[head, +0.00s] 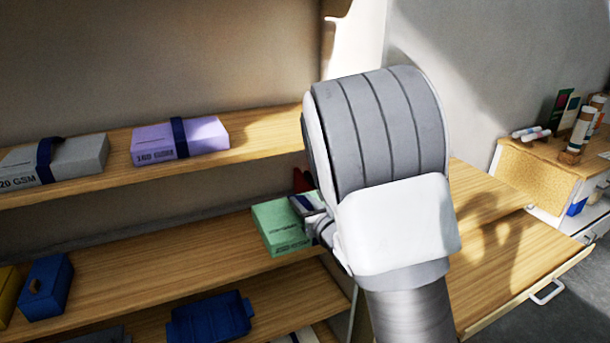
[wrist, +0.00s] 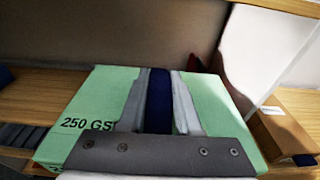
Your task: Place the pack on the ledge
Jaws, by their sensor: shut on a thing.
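The pack is a green box (head: 275,229) with a dark blue band, marked 250 GSM. My gripper (head: 310,204) is shut on it, with the fingers on either side of the band. In the head view, the pack overlaps the right end of the middle shelf (head: 190,246); whether it touches the wood is unclear. The pack also fills the middle of the wrist view (wrist: 95,100). The upper shelf (head: 262,128) carries a grey pack (head: 75,160) and a lilac pack (head: 205,136). Which shelf is the ledge is not clear. My arm hides the upper shelf's right end.
A dark blue box (head: 45,287) and a yellow box (head: 8,292) stand left on the middle shelf. A blue item (head: 210,318) lies below. A wooden worktop (head: 495,265) is at the right, with a cabinet (head: 545,172) holding tubes behind it.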

